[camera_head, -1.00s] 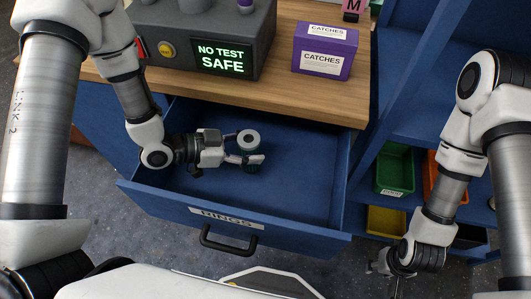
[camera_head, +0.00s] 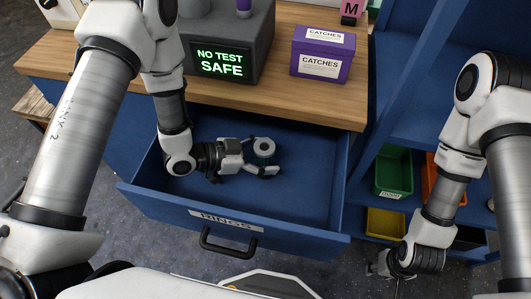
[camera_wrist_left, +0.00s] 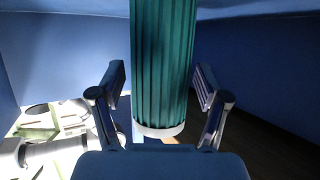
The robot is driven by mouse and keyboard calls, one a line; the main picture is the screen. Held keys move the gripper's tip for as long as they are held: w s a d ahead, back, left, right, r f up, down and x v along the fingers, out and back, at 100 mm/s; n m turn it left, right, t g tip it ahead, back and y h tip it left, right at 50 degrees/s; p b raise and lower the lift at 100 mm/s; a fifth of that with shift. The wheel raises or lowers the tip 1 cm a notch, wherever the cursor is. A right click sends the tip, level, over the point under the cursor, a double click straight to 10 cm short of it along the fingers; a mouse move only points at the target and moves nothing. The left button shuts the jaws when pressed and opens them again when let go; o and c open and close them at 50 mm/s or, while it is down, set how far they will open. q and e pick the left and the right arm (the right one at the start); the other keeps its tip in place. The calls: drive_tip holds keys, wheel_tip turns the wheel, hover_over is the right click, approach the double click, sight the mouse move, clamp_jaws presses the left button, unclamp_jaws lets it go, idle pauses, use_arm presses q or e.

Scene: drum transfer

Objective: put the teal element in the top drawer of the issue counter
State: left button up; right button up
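The teal element (camera_head: 265,152) is a ribbed cylinder with a pale ring-shaped top. It stands roughly upright inside the open blue drawer (camera_head: 310,185), which is labelled RINGS, under the wooden counter top. It also fills the middle of the left wrist view (camera_wrist_left: 164,65). My left gripper (camera_head: 262,156) reaches into the drawer with its fingers on either side of the element. In the wrist view the fingers look spread, with a narrow gap at the left side. Whether the element's base rests on the drawer floor is hard to see. My right gripper (camera_head: 382,264) hangs at lower right, partly hidden.
On the counter top (camera_head: 280,95) stand a grey tester (camera_head: 225,40) reading NO TEST SAFE and a purple CATCHES box (camera_head: 322,54). Green (camera_head: 394,172) and yellow (camera_head: 385,222) bins sit on blue shelves at right. The drawer's right part is clear.

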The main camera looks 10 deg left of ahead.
use_arm(q)
drive_tip(key=shift+r, duration=0.15)
drive_tip(key=p+v, duration=0.1)
drive_tip(key=v, duration=1.1)
